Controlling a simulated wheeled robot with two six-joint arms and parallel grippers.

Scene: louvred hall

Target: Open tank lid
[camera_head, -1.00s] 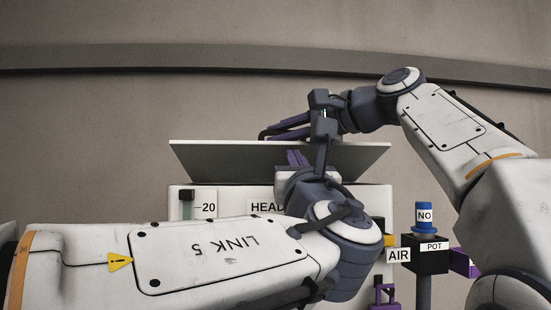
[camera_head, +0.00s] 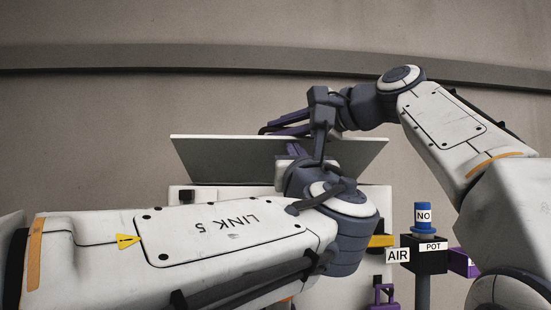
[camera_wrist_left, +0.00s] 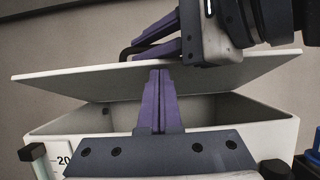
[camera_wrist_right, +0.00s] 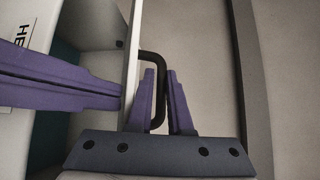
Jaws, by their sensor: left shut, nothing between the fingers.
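The tank (camera_wrist_left: 265,130) is a white box with a grey interior. Its flat lid (camera_head: 215,160) is raised and tilted, with an open gap beneath it; it also shows in the left wrist view (camera_wrist_left: 85,84). My left gripper (camera_wrist_left: 160,75) has its purple fingers closed together, inside the gap with the tips at the lid's underside. A black loop handle (camera_wrist_right: 160,75) is on the lid's outer face. My right gripper (camera_wrist_right: 160,75) has its fingers apart on either side of the handle's bar. My left arm hides much of the tank front in the head view.
A black box labelled POT (camera_head: 425,258) with a blue knob (camera_head: 424,218) stands right of the tank. An AIR label (camera_head: 398,256) and a yellow part (camera_head: 382,241) are beside it. A plain wall (camera_head: 100,110) is behind.

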